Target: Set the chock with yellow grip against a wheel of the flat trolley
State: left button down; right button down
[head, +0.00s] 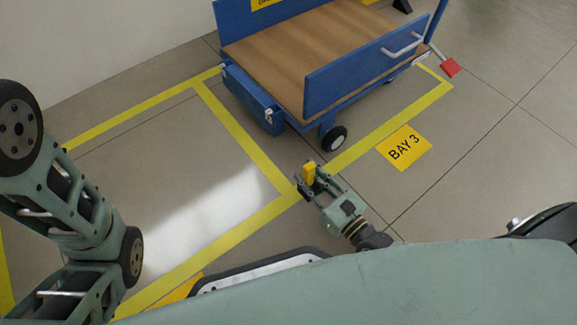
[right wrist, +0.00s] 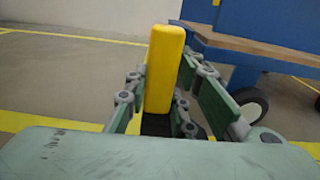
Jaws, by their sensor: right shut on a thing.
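The flat trolley (head: 300,45) is blue with a brown wooden deck and stands at the top of the head view. Its near wheel (head: 334,138) is dark with a pale hub; it also shows in the right wrist view (right wrist: 247,103). My right gripper (head: 310,178) is shut on the yellow grip (head: 308,171) of the chock, just below and left of that wheel, apart from it. In the right wrist view the grip (right wrist: 163,70) stands upright between the fingers, with a dark part below, mostly hidden. My left gripper is out of view.
Yellow floor lines (head: 240,135) mark bays, and a yellow BAY 3 label (head: 404,148) lies right of the wheel. A red piece (head: 450,67) on a grey rod sticks out at the trolley's right end.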

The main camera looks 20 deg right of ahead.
jog(key=w+a+f+b, duration=0.1)
jog(key=w+b, duration=0.1)
jog(key=w+a+f+b, duration=0.1)
jog(key=w+b, duration=0.1)
jog(key=w, duration=0.1)
jog(key=w+a+f+b, duration=0.1)
jog(key=w+b, duration=0.1)
jog(key=w, duration=0.1)
jog(key=shift+f, duration=0.35)
jog(key=shift+r, duration=0.15)
jog(key=c, duration=1.6)
grip_release()
jog(key=shift+c, duration=0.2)
jog(key=shift+o, duration=0.8)
